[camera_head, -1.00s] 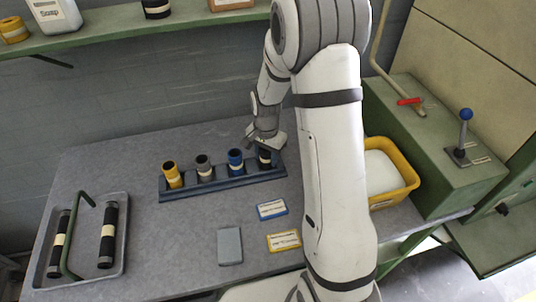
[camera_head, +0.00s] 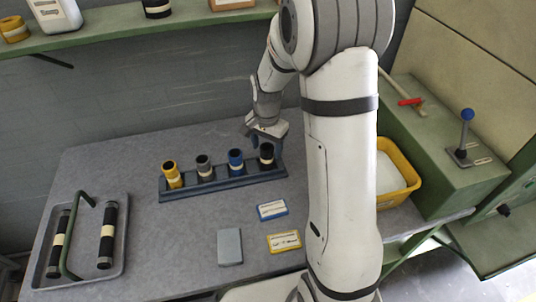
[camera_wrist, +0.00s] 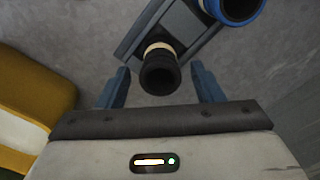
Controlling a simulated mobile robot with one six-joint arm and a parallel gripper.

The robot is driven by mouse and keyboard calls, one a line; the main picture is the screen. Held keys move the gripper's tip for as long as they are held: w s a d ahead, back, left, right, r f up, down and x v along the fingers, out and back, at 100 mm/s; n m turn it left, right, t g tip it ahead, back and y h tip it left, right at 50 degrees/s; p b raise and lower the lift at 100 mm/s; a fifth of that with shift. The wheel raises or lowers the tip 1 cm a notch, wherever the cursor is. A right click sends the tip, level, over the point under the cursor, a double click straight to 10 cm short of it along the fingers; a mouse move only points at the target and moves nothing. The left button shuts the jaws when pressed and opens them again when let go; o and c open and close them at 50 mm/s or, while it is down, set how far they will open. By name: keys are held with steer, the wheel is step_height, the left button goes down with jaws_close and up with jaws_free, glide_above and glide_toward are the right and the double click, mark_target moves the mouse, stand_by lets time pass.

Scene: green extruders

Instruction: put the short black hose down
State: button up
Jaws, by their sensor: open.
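The short black hose (camera_head: 267,155) stands upright at the right end of the dark blue rack (camera_head: 222,184) on the table. In the wrist view the black hose (camera_wrist: 160,75), with its pale band, shows end-on in the rack, between and a little beyond the fingertips. My gripper (camera_wrist: 160,85) is open, one blue finger on each side of the hose, with gaps visible. In the head view my gripper (camera_head: 266,137) is just above the hose's top end. Its fingers are partly hidden there.
Yellow (camera_head: 171,172), grey (camera_head: 204,166) and blue (camera_head: 236,161) hoses fill the rack's other places. A grey tray (camera_head: 118,275) with two long black hoses lies at left. A yellow bin (camera_head: 408,185) stands at right. Cards and a grey block (camera_head: 230,247) lie in front.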

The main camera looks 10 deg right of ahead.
steer(key=s+r+n+t, duration=0.1)
steer(key=s+r+n, duration=0.1)
steer(key=s+r, duration=0.4)
steer(key=s+r+n, duration=0.2)
steer(key=s+r, duration=0.1)
steer(key=r, duration=0.5)
steer(key=s+r+n+t, duration=0.1)
steer(key=s+n, duration=0.4)
steer(key=s, duration=0.7)
steer(key=shift+s+d+r+t, duration=0.25)
steer(key=shift+r+t, duration=0.1)
steer(key=shift+t, duration=0.25)
steer(key=shift+s, duration=0.1)
